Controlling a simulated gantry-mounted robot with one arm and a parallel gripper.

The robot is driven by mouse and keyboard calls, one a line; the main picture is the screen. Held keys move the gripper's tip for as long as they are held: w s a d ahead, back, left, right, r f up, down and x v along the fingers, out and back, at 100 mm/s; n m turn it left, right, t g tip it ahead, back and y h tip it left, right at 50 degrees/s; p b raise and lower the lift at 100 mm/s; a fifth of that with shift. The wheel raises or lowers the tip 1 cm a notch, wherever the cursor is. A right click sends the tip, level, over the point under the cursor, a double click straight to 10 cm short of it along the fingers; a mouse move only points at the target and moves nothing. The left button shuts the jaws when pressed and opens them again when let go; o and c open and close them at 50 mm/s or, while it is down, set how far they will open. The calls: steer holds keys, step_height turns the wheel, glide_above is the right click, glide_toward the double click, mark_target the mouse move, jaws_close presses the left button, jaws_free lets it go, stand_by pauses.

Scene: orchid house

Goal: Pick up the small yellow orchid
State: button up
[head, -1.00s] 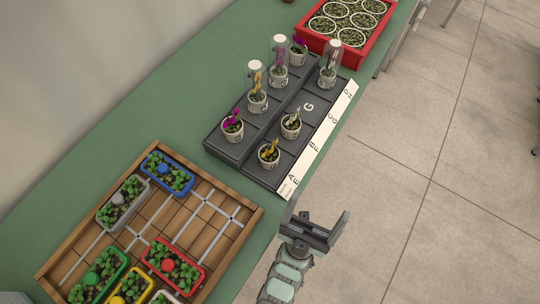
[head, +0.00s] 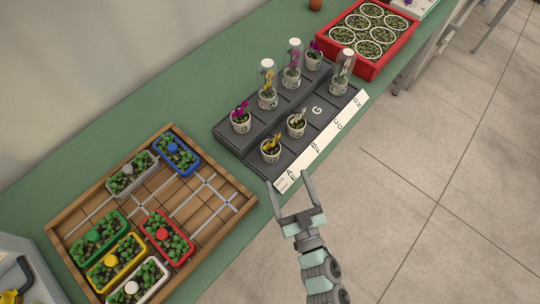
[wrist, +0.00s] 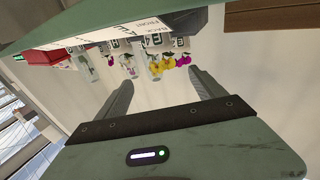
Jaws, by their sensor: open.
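A small yellow orchid in a white pot (head: 271,150) stands uncovered on the lower front step of a dark stepped rack (head: 262,165), at its near end. A second yellow orchid (head: 268,97) stands on the upper step under a clear cover. My gripper (head: 288,183) is open and empty, off the rack's near corner, with its fingers pointing toward the rack and apart from the small yellow orchid. In the wrist view, my gripper (wrist: 161,76) has its fingers spread. Yellow blooms (wrist: 184,60) show beyond them, upside down; which plant they belong to is hard to tell.
A white-flowered pot (head: 297,125) stands close beside the small yellow orchid. A magenta orchid (head: 241,118) is on the upper step behind. A lettered white strip (head: 325,138) edges the rack. A wooden tray (head: 225,217) with several planters lies left; a red tray (head: 378,58) lies far right.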

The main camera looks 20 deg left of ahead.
mark_target(274, 157)
steer(key=shift+a+f+g, duration=0.2)
steer(key=shift+f+g, duration=0.4)
steer(key=shift+f, duration=0.3)
steer(key=b+x, duration=0.1)
steer(key=x, duration=0.2)
steer(key=b+x, duration=0.1)
steer(key=x, duration=0.3)
steer(key=b+x, duration=0.1)
steer(key=x, duration=0.2)
steer(key=shift+w+a+f, duration=0.2)
steer(key=shift+w+f, duration=0.1)
steer(key=shift+f, duration=0.05)
steer(key=shift+c, duration=0.6)
steer(key=c, duration=1.5)
